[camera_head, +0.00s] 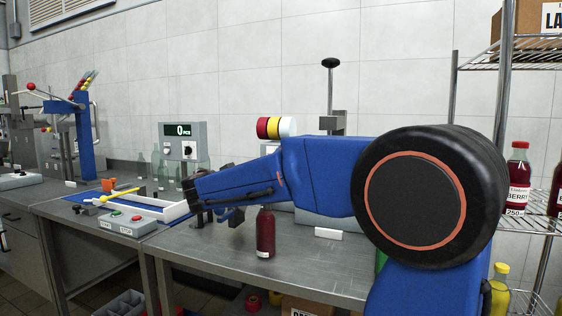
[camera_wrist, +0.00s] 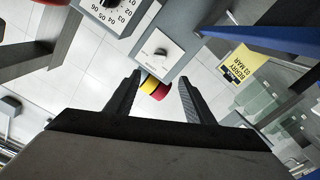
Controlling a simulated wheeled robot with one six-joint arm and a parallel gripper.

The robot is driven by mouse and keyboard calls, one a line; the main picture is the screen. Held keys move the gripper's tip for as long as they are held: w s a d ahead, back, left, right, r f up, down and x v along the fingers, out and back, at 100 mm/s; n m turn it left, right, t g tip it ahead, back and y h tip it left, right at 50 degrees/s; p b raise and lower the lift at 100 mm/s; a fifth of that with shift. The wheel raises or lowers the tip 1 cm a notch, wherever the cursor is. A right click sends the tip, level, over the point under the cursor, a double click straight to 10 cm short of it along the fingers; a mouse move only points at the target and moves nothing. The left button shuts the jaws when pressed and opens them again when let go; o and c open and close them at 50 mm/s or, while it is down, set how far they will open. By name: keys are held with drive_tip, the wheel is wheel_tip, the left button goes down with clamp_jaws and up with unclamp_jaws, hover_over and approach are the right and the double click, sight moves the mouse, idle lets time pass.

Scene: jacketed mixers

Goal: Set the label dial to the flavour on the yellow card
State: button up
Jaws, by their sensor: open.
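In the wrist view a yellow card (camera_wrist: 241,64) reads BERRY 03 MAR. A pale plate with a small black knob (camera_wrist: 161,52) sits on a grey housing ahead of my gripper; its markings are too small to read. Another black dial (camera_wrist: 110,3) on the housing at the top has numbers such as 03 to 06 around it. My gripper (camera_wrist: 160,80) is open and empty, its fingers apart, pointing toward the knobbed plate and not touching it. Red and yellow rolls (camera_wrist: 156,87) show between the fingers, farther off. In the head view the dials cannot be made out.
A dark red bottle (camera_head: 265,233) stands on the steel bench (camera_head: 215,245) below my arm. A counter box (camera_head: 182,131) reads 0 PCS. Coloured rolls (camera_head: 276,128) show above my arm. A wire shelf (camera_head: 520,205) with bottles is at right.

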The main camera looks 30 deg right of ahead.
drive_tip(key=x, duration=1.8)
drive_tip(key=shift+r, duration=0.1)
drive_tip(key=shift+c, duration=0.2)
drive_tip(key=c, duration=1)
